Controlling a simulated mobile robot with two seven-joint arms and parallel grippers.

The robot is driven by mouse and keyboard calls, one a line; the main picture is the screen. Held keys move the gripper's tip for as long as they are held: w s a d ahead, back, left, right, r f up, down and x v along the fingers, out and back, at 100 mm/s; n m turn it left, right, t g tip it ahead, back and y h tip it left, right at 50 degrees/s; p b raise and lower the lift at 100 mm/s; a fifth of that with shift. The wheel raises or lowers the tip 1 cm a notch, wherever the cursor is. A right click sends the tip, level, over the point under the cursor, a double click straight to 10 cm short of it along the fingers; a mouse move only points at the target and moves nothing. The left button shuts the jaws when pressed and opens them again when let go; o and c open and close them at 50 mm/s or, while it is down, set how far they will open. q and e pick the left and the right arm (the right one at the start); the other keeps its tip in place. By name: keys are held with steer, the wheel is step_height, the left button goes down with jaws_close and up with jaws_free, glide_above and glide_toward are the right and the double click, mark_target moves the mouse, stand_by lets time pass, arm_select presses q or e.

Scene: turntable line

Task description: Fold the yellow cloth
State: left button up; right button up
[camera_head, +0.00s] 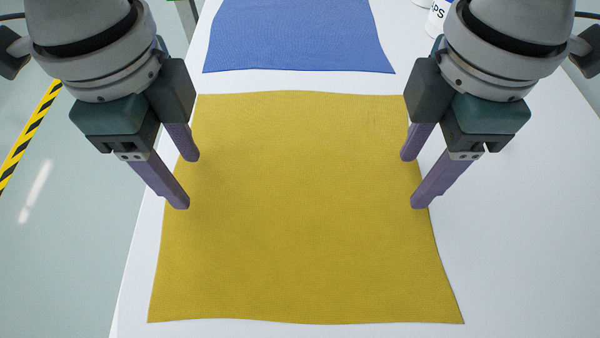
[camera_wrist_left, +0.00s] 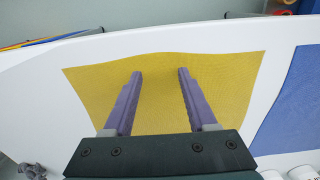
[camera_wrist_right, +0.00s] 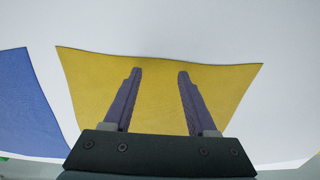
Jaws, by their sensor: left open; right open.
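The yellow cloth (camera_head: 300,230) lies spread out and unfolded on the white table, with slightly wavy edges. My left gripper (camera_head: 190,182) is open and empty over the cloth's left edge. My right gripper (camera_head: 412,182) is open and empty over its right edge. The cloth also shows beneath the left fingers in the left wrist view (camera_wrist_left: 215,75) and beneath the right fingers in the right wrist view (camera_wrist_right: 225,85). Both grippers appear above the cloth; the exact gap is hard to tell.
A blue cloth (camera_head: 298,35) lies flat on the white table (camera_head: 520,240) beyond the yellow one, with a narrow gap between. A white lettered container (camera_head: 437,18) stands at the back right. The table's right side is clear. Its left edge runs close to the yellow cloth.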

arm_select(q)
steer(key=shift+f, duration=0.3)
arm_select(e)
steer(key=shift+f, duration=0.3)
arm_select(q)
steer(key=shift+f, duration=0.15)
arm_select(e)
steer(key=shift+f, duration=0.15)
arm_select(q)
steer(key=shift+c, duration=0.8)
arm_select(e)
steer(key=shift+c, duration=0.8)
arm_select(q)
jaws_close()
arm_select(e)
jaws_close()
